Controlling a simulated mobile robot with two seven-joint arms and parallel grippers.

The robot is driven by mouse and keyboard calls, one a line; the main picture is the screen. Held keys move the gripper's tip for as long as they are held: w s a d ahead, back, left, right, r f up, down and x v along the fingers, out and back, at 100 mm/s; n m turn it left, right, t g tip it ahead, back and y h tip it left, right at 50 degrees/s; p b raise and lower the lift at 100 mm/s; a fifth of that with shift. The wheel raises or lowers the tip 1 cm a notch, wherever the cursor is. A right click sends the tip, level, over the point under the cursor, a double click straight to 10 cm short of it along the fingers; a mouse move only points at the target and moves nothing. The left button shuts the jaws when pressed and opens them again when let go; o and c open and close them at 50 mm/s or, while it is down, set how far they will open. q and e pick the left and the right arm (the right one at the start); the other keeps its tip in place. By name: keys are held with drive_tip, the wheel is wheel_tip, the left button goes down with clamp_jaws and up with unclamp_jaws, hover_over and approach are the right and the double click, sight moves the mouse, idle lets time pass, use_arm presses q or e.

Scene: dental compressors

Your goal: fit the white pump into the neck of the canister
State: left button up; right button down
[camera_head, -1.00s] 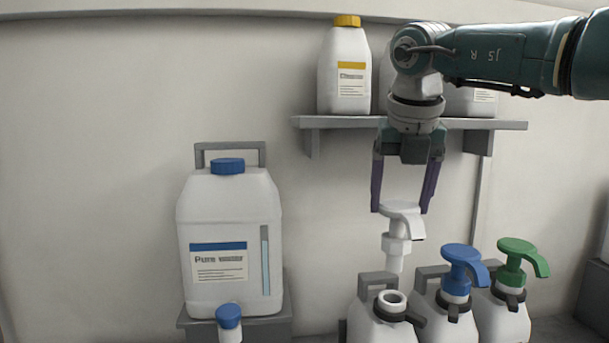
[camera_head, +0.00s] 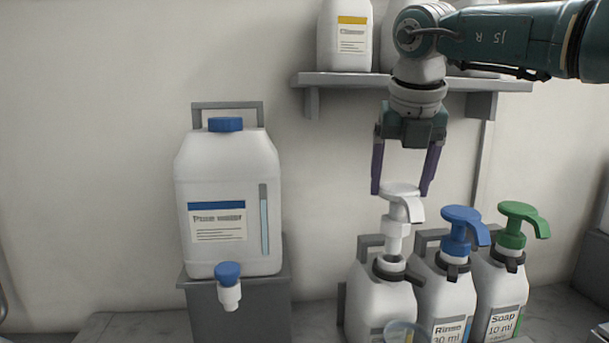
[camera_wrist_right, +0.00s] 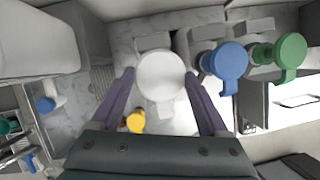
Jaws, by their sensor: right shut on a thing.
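The white pump (camera_head: 400,205) hangs upright below my right gripper (camera_head: 400,191), which is shut on its head. In the right wrist view the pump's round top (camera_wrist_right: 160,75) shows between the purple fingers of my right gripper (camera_wrist_right: 159,82). The white canister (camera_head: 378,302) stands below, leftmost of the row, with a dark collar around its open neck (camera_head: 390,264). The pump's lower end is at the neck's mouth; I cannot tell whether it is inside. My left gripper is not in view.
Canisters with a blue pump (camera_head: 461,228) and a green pump (camera_head: 517,222) stand close on the right. A large jug (camera_head: 228,250) with a blue cap stands on a grey stand at left. A shelf (camera_head: 345,80) with bottles is behind my arm.

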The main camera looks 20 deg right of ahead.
sight(397, 219)
drive_tip(key=shift+f, duration=0.2)
idle(0.3)
drive_tip(key=shift+f+b, duration=1)
drive_tip(key=shift+f, duration=0.35)
drive_tip(key=shift+f+b, duration=0.55)
drive_tip(key=shift+f, duration=0.15)
unclamp_jaws()
drive_tip(key=shift+r, duration=0.1)
